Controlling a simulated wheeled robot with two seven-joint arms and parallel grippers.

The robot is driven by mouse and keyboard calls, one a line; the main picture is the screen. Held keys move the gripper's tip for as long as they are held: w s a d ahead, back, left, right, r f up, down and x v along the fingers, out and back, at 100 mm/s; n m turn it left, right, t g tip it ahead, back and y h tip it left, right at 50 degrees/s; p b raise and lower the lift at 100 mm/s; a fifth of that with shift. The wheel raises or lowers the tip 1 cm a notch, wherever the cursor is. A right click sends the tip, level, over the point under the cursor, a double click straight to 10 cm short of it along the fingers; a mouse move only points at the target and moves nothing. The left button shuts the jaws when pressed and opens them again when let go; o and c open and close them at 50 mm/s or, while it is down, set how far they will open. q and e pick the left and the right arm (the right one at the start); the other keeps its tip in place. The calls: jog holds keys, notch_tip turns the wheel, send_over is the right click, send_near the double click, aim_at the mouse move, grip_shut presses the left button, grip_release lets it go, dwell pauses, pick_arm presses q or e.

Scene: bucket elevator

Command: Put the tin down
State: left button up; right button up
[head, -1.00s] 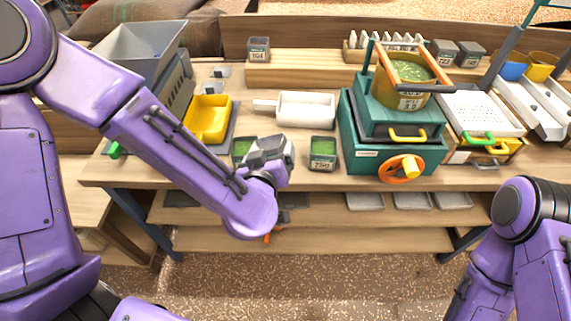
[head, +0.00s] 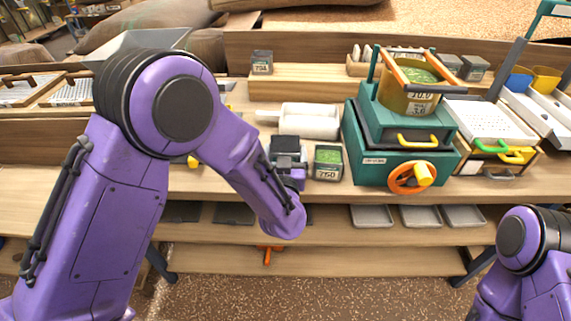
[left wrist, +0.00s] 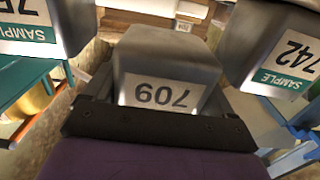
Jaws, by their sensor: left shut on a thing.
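My left gripper (head: 287,165) is shut on a grey tin, which shows in the left wrist view (left wrist: 168,62) with a white label reading 709. In the head view the gripper is at the bench's front part, just left of a tin labelled 750 (head: 327,163) with green contents. The left wrist view shows a tin marked 742 (left wrist: 290,45) on one side and another sample tin (left wrist: 35,30) on the other. I cannot tell whether the held tin touches the bench. My right gripper is out of view; only its arm shows.
The green machine (head: 375,165) with an orange handwheel (head: 408,178) stands to the right. Another tin (head: 262,62) is on the raised back shelf (head: 300,88). My left arm hides the bench's left part.

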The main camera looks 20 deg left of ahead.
pick_arm(q)
jog(key=shift+w+f, duration=0.2)
jog(key=shift+f, duration=0.1)
jog(key=f, duration=0.3)
jog(key=shift+w+a+f, duration=0.1)
jog(key=shift+w+f, duration=0.25)
jog(key=shift+f, duration=0.05)
jog(key=shift+s, duration=0.1)
